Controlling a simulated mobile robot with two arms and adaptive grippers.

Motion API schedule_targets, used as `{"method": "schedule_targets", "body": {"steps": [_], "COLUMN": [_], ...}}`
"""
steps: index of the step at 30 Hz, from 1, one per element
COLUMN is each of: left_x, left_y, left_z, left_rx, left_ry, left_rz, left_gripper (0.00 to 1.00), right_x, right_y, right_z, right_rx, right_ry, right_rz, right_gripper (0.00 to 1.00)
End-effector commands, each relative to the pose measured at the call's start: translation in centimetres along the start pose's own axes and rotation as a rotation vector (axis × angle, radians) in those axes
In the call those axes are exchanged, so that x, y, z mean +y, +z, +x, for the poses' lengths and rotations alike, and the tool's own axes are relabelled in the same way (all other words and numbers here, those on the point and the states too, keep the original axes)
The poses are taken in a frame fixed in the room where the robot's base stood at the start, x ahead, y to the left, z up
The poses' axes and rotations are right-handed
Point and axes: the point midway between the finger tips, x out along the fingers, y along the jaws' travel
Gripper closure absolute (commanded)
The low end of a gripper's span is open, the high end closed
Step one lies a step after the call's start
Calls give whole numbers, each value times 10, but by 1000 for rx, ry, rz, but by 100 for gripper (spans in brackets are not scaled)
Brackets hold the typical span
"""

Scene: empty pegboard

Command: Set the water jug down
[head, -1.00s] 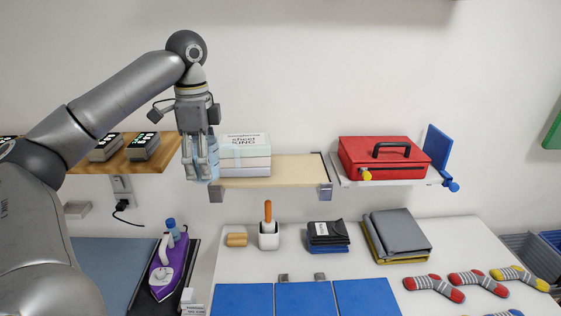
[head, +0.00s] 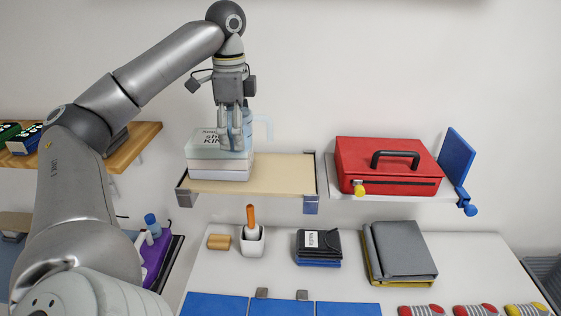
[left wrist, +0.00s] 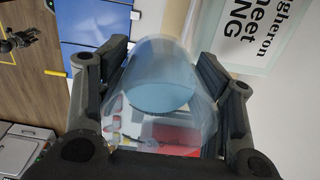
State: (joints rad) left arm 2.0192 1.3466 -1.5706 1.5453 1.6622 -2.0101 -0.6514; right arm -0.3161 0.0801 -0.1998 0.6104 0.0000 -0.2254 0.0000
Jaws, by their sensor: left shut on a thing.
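The water jug (head: 248,122) is clear and bluish with a pale handle on its right side. My left gripper (head: 231,143) points down and is shut on it, with the fingers hiding much of it in the head view. The jug is beside the stacked boxes at the left of the wooden shelf (head: 285,175), overlapping them in the picture; I cannot tell whether its base touches anything. In the left wrist view the jug (left wrist: 165,80) sits between the two fingers, with blue water inside. My right gripper is not in view.
The stacked boxes (head: 218,168) fill the shelf's left end; its middle and right are bare. Below, a white table holds a brush pot (head: 253,240) and folded cloths (head: 402,248).

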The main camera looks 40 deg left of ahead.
Motion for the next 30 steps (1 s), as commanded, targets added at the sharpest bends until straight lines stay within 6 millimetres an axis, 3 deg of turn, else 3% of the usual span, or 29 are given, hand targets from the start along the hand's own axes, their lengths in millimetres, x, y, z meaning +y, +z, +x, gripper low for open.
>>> {"method": "schedule_targets", "body": {"steps": [5, 11, 15, 25, 30], "left_x": [-7, -16, -31, -60, -65], "left_y": [-11, -25, -49, -90, -96], "left_z": [8, 15, 31, 76, 82], "left_rx": [-2, 0, 2, 2, 2], "left_ry": [4, 5, 6, 6, 3], "left_rz": [2, 2, 4, 3, 1], "left_gripper": [65, 65, 65, 65, 65], "right_x": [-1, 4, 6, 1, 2], "right_y": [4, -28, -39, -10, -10], "right_z": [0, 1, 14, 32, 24], "right_rx": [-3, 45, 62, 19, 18], "right_ry": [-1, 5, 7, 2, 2], "right_rz": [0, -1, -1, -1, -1], "right_gripper": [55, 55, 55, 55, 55]}}
